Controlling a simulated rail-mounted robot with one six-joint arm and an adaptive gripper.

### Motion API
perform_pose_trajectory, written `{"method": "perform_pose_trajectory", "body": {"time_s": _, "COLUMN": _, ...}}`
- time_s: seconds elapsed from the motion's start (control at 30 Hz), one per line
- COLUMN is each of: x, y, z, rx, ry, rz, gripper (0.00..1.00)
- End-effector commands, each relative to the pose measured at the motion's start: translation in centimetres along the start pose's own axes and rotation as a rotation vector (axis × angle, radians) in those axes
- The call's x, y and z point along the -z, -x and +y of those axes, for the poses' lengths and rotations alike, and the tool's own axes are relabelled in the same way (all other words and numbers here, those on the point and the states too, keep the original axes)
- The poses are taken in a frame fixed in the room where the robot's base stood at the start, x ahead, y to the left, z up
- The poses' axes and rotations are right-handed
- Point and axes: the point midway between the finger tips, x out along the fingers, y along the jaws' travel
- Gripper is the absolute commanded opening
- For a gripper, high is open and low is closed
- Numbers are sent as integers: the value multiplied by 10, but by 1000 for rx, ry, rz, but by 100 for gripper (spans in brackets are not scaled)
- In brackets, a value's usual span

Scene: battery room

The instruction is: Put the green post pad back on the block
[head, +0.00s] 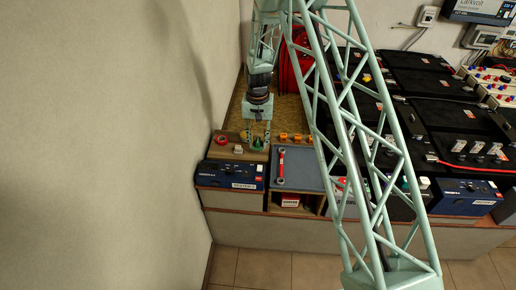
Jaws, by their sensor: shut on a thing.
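The green post pad (258,143) is small and dark green, between the fingertips of my gripper (258,139). My gripper points down and is shut on the pad, at the right end of a brown wooden block (228,153). I cannot tell whether the pad touches the block or hangs just above it. A red ring-shaped piece (221,140) and a small pale piece (238,150) sit on the block left of my gripper.
A blue-fronted unit (231,174) stands below the block. A grey mat (300,171) with a red wrench (281,165) lies to the right. Several orange pieces (283,137) stand behind it. Black batteries (420,84) fill the right. A beige wall (110,140) bounds the left.

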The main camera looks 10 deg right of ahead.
Motion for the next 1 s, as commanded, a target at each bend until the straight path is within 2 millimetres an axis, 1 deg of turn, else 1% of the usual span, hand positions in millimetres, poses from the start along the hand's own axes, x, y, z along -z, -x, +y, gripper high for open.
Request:
{"method": "perform_pose_trajectory", "body": {"time_s": 0.23, "x": 0, "y": -4, "z": 0, "rx": 0, "ry": 0, "rz": -1, "gripper": 17}}
{"method": "perform_pose_trajectory", "body": {"time_s": 0.5, "x": -1, "y": -30, "z": 0, "rx": -1, "ry": 0, "rz": -2, "gripper": 17}}
{"method": "perform_pose_trajectory", "body": {"time_s": 0.6, "x": 0, "y": -36, "z": 0, "rx": 0, "ry": 0, "rz": -1, "gripper": 17}}
{"method": "perform_pose_trajectory", "body": {"time_s": 1.0, "x": 0, "y": -38, "z": 0, "rx": 0, "ry": 0, "rz": 0, "gripper": 17}}
